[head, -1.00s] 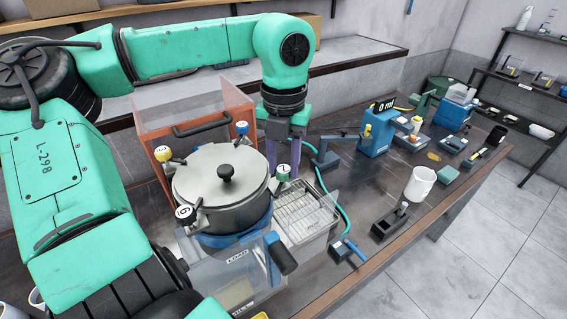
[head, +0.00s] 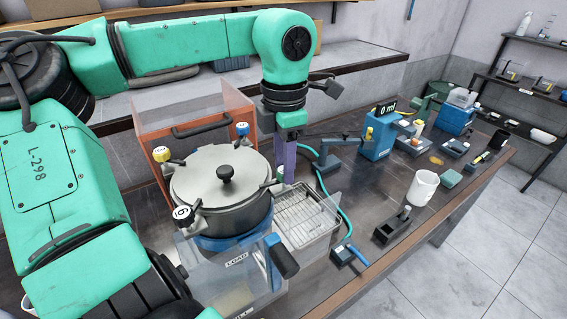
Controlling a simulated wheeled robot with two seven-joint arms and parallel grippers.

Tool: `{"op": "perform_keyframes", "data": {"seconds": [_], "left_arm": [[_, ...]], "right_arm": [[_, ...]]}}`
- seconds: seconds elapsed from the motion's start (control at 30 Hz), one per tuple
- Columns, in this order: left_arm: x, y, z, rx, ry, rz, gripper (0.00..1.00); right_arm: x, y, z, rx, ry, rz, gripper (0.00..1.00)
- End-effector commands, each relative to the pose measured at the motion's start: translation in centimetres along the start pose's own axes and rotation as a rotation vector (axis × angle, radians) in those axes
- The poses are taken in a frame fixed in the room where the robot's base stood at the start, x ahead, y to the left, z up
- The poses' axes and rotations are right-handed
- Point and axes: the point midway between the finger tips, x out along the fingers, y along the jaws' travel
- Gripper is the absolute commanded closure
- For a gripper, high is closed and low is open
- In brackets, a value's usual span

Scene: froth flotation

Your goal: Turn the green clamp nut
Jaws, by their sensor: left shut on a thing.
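A grey pot with a black-knobbed lid (head: 221,188) sits in a blue ring, with clamp nuts around its rim. The green clamp nut (head: 280,173) is on the right side of the rim, mostly hidden by my fingers. My left gripper (head: 286,178) points straight down there and is shut on the green nut, its fingers seen nearly edge-on. A yellow nut (head: 161,154), a blue nut (head: 242,129) and a white-and-black nut (head: 183,214) stand apart around the rim. My right gripper is out of view.
An orange clear-sided guard (head: 150,120) stands behind the pot. A wire rack tray (head: 305,215) with a clear shield is close to the right. A blue meter (head: 379,135), a white mug (head: 423,184) and a black holder (head: 391,228) stand farther right.

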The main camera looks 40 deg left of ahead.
Motion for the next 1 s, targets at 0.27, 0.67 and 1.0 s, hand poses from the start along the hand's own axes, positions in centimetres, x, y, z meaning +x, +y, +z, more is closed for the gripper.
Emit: {"op": "perform_keyframes", "data": {"seconds": [0.27,0.67,1.0], "left_arm": [[-0.18,0.04,0.13,0.248,-0.007,0.002,1.0],[-0.14,0.0,0.13,0.488,-0.007,0.0,1.0],[-0.1,-0.02,0.12,0.541,-0.006,-0.001,1.0]], "right_arm": [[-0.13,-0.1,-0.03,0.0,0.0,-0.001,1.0],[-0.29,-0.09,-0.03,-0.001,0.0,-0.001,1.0],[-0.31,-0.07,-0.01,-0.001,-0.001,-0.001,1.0]]}}
